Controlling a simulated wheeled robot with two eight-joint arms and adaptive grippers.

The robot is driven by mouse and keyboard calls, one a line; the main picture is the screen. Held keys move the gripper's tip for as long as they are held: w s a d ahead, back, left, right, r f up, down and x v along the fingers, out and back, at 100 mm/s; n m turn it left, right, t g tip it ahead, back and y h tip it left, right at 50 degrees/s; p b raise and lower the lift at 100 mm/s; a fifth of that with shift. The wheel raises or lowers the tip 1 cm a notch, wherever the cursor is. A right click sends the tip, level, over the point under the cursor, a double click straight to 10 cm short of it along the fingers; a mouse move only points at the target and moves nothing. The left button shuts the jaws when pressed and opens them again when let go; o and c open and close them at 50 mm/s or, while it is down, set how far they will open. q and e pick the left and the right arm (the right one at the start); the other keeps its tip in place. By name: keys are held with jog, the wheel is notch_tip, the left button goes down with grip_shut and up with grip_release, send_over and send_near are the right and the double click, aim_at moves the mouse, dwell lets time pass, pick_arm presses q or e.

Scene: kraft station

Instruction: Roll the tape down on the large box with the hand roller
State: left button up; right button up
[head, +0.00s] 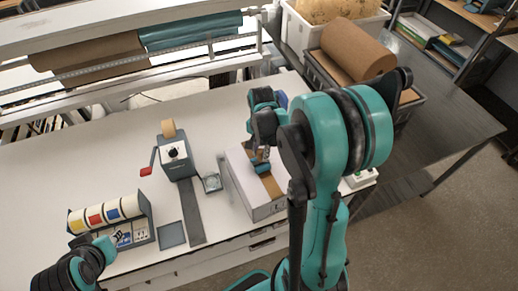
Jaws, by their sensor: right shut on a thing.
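The large box (240,176) is pale, stands on the white table and has a strip of brown tape (272,187) along its top. My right arm comes over the box from the right and hides part of it. My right gripper (262,155) points down at the box top and is shut on the hand roller (261,168), which is mostly hidden by the fingers. The roller is at the tape, but I cannot tell if it touches. My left gripper (108,246) is at the lower left, by the label dispenser; its fingers are too unclear to judge.
A grey tape dispenser (175,158) with a red handle stands left of the box. A label dispenser (110,217) with coloured rolls is further left. A small grey dish (212,183) lies close to the box. A crate with a brown paper roll (357,52) is behind right.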

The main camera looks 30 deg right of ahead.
jog(key=shift+s+a+f, duration=0.1)
jog(key=shift+s+a, duration=0.05)
jog(key=shift+s, duration=0.75)
jog(key=shift+s+a, duration=0.15)
jog(key=shift+s, duration=0.7)
jog(key=shift+s+a+r, duration=0.1)
jog(key=shift+s+a, duration=0.05)
jog(key=shift+s, duration=0.9)
jog(key=shift+s+a+r, duration=0.1)
jog(key=shift+s, duration=0.9)
jog(key=shift+s+a+f, duration=0.1)
jog(key=shift+s, duration=0.55)
jog(key=shift+s+a, duration=0.1)
jog(key=shift+s, duration=0.55)
jog(key=shift+s, duration=0.15)
jog(key=shift+s, duration=0.2)
jog(key=shift+s+a+p, duration=0.15)
jog(key=shift+s+p, duration=0.15)
jog(key=shift+s, duration=0.45)
